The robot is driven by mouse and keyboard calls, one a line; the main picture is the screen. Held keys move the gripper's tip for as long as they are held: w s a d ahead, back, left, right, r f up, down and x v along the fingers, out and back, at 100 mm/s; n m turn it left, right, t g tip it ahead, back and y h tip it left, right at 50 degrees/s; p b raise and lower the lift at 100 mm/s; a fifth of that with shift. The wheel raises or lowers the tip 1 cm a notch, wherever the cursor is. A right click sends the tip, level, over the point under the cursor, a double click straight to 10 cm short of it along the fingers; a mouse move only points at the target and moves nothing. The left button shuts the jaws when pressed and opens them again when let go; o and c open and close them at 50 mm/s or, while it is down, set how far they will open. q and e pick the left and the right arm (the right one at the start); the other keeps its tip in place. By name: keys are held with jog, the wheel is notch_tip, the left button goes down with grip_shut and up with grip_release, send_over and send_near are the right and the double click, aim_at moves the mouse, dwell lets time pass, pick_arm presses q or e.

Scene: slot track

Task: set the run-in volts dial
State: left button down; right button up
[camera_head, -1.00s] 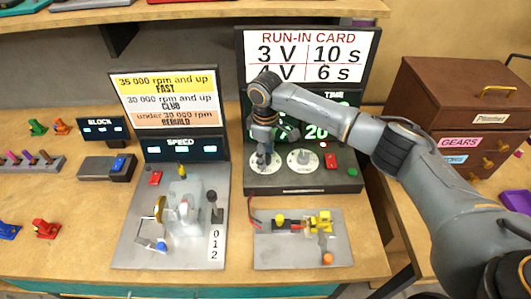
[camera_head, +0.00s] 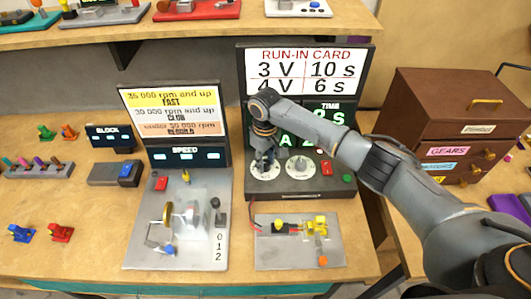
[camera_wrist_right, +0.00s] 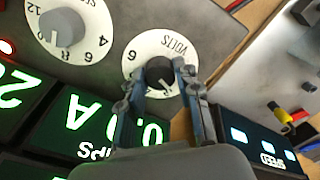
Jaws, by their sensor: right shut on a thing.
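The volts dial shows in the head view as the left white disc (camera_head: 266,172) on the run-in panel. In the right wrist view it is a white disc (camera_wrist_right: 145,48) marked VOLTS with a dark knob (camera_wrist_right: 160,71) at its centre. My right gripper (camera_head: 265,162) reaches down onto this dial, and in the wrist view its fingers (camera_wrist_right: 160,78) are shut on the knob from both sides. The fingers cover part of the scale, so the exact setting is unclear. The run-in card (camera_head: 306,71) above reads 3 V 10 s and 4 V 6 s. My left gripper is out of view.
A second dial (camera_head: 302,167) with a grey knob stands right beside it, with a red switch (camera_head: 326,167) and a green button (camera_head: 348,178) farther right. My arm partly hides the green displays (camera_head: 328,116). The speed rig (camera_head: 180,222) and a motor plate (camera_head: 292,258) lie in front.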

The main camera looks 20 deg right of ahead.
aim_at(265, 163)
jog(key=shift+a+r+m+p, duration=0.1)
jog(key=shift+r+m+p, duration=0.1)
jog(key=shift+m+p, duration=1)
jog(key=shift+f+m+p, duration=0.15)
jog(key=shift+m+p, duration=0.75)
jog(key=shift+m, duration=0.1)
jog(key=o, duration=1.2)
jog(key=shift+c, duration=0.2)
notch_tip(265, 163, up, 12)
jog(key=shift+f, duration=0.1)
